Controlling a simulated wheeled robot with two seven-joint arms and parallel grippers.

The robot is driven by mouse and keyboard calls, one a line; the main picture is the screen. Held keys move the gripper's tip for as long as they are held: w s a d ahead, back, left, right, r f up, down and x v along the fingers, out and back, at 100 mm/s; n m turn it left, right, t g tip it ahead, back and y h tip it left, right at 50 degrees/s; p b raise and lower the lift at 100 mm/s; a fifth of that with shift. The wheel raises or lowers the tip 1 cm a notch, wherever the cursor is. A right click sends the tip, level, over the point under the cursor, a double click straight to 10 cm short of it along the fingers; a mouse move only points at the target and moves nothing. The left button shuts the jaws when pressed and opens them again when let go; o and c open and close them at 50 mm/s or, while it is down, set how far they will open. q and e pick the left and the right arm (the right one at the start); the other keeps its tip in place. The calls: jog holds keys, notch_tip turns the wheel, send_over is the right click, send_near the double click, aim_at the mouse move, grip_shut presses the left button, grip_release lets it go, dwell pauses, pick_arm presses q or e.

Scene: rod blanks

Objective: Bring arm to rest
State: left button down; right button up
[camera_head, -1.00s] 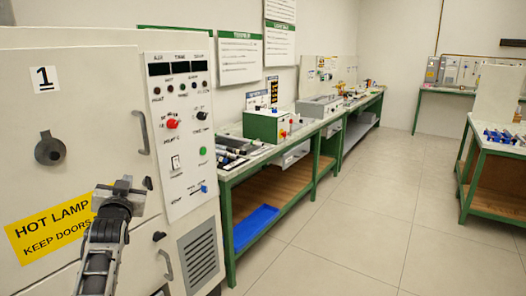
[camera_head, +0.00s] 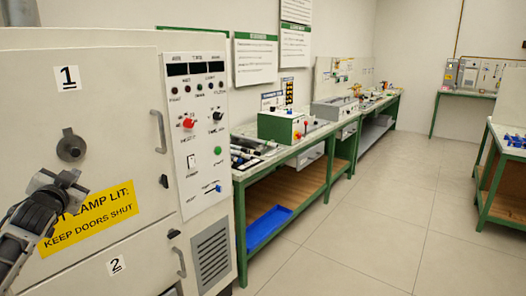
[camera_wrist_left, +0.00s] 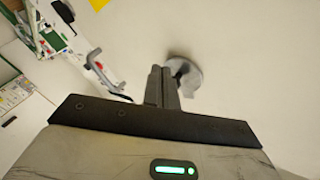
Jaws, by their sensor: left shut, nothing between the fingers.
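My left gripper (camera_head: 62,182) is at the lower left in the head view, in front of the upper door of the pale cabinet (camera_head: 110,130). It partly covers the yellow hot lamp label (camera_head: 95,222). In the left wrist view the fingers (camera_wrist_left: 161,87) are together with nothing between them. The round dark door knob (camera_head: 71,146) is just above the gripper in the head view. It also shows blurred beyond the fingertips in the wrist view (camera_wrist_left: 186,76). I cannot tell the gap between them. My right gripper is not in view.
The cabinet's control panel (camera_head: 199,135) and grey door handle (camera_head: 158,138) are right of the gripper. A green-framed workbench (camera_head: 240,185) with a blue tray (camera_head: 268,226) runs along the wall. Another table (camera_head: 500,190) stands at the right. The floor between (camera_head: 375,215) is clear.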

pick_arm(q)
jog(key=s+d+f+g+h, duration=0.15)
jog(key=s+d+f, duration=0.25)
jog(key=d+f, duration=0.4)
jog(key=s+d+f+m+g+h, duration=0.1)
jog(key=s+d+f+h, duration=0.1)
jog(key=s+d+f, duration=0.5)
jog(key=s+d+f+g+h, duration=0.1)
jog(key=s+d+f+h, duration=0.1)
jog(key=d+f, duration=0.65)
jog(key=s+d+f+g+h, duration=0.1)
jog(key=s+d+f, duration=0.2)
jog(key=s, duration=0.4)
jog(key=s+d+f+n+g+h, duration=0.1)
jog(key=s+d+f, duration=0.2)
jog(key=s+d, duration=0.2)
jog(key=s+d+f+n+g+h, duration=0.1)
jog(key=s+d+f, duration=0.3)
jog(key=s, duration=0.5)
jog(key=shift+s, duration=0.35)
jog(key=shift+f+g, duration=0.1)
jog(key=shift+g, duration=0.15)
